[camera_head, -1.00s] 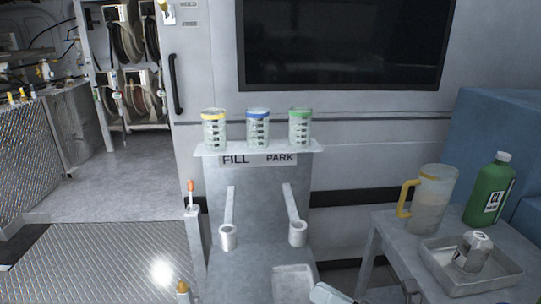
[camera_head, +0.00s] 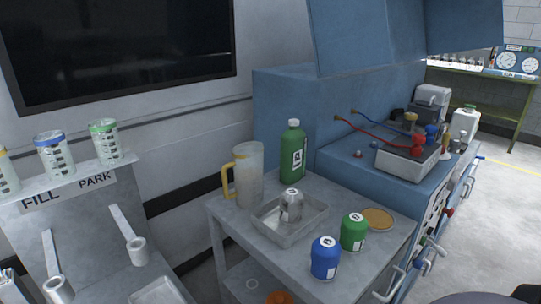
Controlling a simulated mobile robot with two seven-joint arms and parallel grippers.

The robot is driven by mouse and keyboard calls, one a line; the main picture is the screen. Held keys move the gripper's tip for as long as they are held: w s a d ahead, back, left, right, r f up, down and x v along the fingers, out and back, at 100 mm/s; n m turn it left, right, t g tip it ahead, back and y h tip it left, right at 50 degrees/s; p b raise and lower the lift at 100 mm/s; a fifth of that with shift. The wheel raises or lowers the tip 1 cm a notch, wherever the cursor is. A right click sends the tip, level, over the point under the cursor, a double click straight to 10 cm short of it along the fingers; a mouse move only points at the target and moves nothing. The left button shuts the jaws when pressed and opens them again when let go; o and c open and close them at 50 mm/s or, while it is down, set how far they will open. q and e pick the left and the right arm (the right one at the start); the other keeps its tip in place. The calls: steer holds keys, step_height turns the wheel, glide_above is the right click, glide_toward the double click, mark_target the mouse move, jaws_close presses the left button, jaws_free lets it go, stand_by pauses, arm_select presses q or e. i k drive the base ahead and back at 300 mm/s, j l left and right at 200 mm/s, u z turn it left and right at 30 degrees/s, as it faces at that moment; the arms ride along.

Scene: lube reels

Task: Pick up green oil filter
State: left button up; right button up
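The green oil filter (camera_head: 354,233) stands upright on the grey cart top (camera_head: 225,215), near its front right. It is a short green can with a white label and a pale top. A blue filter (camera_head: 325,258) of the same shape stands close by, in front and to the left. A grey filter (camera_head: 291,206) sits in a metal tray (camera_head: 268,225) behind them. Neither of my grippers can be made out in the head view, and nothing touches the green filter.
A clear jug with yellow handle (camera_head: 247,178) and a green bottle (camera_head: 292,155) stand behind the tray. A round tan disc (camera_head: 378,219) lies right of the green filter. A blue bench (camera_head: 385,180) adjoins the cart. Open floor (camera_head: 500,215) lies at right.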

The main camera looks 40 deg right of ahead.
mark_target(354, 227)
steer(key=z, duration=1.75)
